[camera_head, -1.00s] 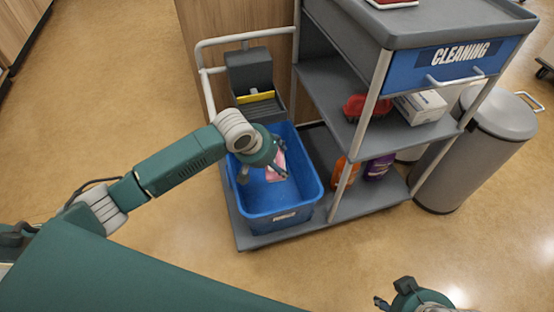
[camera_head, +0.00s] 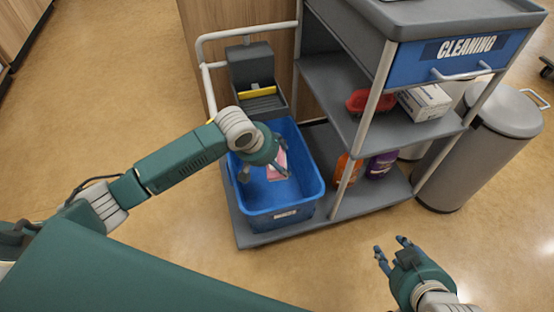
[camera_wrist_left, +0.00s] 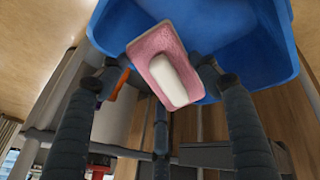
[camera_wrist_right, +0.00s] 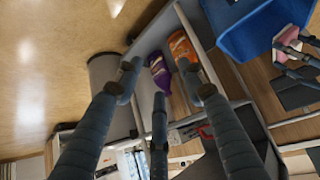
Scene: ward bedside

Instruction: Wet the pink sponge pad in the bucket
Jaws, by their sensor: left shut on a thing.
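The pink sponge pad (camera_head: 277,165) with a white block on its face is in my left gripper (camera_head: 265,174), over the inside of the blue bucket (camera_head: 275,214). In the left wrist view the pad (camera_wrist_left: 148,46) sits between the fingers, with the blue bucket (camera_wrist_left: 240,50) behind it. It also shows in the right wrist view (camera_wrist_right: 291,38). I cannot tell whether the pad touches any water; no clear water surface shows. My right gripper (camera_head: 391,248) is open and empty, above the floor in front of the cart.
The bucket stands on the low shelf of the grey cleaning cart (camera_head: 384,192). A wringer (camera_head: 250,68) is behind it. Orange (camera_head: 347,168) and purple bottles (camera_head: 380,165) stand to the right, below a red brush (camera_head: 368,102) and a white box (camera_head: 424,102). A grey bin (camera_head: 470,150) stands at right.

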